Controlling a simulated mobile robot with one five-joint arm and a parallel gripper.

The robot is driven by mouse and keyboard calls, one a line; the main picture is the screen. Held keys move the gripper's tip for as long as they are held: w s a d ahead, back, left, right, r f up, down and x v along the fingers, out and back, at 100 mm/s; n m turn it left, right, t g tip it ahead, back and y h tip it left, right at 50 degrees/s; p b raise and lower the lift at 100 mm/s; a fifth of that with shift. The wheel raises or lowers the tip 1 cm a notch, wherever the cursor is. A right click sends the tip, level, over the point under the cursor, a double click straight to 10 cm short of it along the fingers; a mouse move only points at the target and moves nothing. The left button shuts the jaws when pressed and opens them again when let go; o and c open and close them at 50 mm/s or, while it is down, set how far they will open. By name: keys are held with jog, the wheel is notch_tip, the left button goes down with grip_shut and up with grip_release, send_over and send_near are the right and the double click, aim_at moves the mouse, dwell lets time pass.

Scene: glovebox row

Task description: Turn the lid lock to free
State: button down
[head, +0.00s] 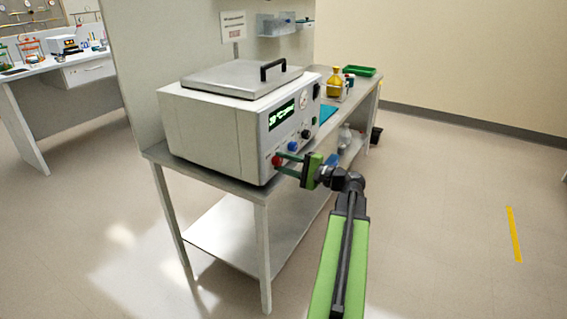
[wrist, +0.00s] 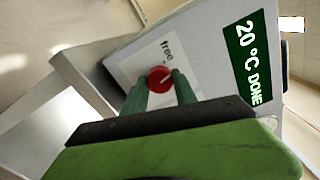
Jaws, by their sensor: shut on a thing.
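The lid lock is a small red knob (wrist: 160,79) on the machine's front panel, with a pale pointer line on it. In the wrist view the word "free" is printed on a white label (wrist: 151,60) beside it. The pointer line slants and does not clearly point at the word. My gripper (wrist: 160,84) has its two green fingers on either side of the knob, shut on it. The knob also shows in the head view (head: 277,160) at the panel's lower left, with my gripper (head: 282,163) at it. The fingers partly cover the knob's sides.
The white machine (head: 205,130) has a flat lid with a black handle (head: 273,68) and a green display reading "20 °C DONE" (wrist: 247,60). A blue knob (head: 293,146) sits close to the red one. It stands on a bench (head: 262,197). Open floor lies right.

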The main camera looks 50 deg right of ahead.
jog(key=n, duration=0.5)
jog(key=shift+n, duration=0.7)
jog(key=shift+s, duration=0.1)
jog(key=c, duration=1)
grip_release()
jog(key=v, duration=1.7)
jog(key=shift+s, duration=0.25)
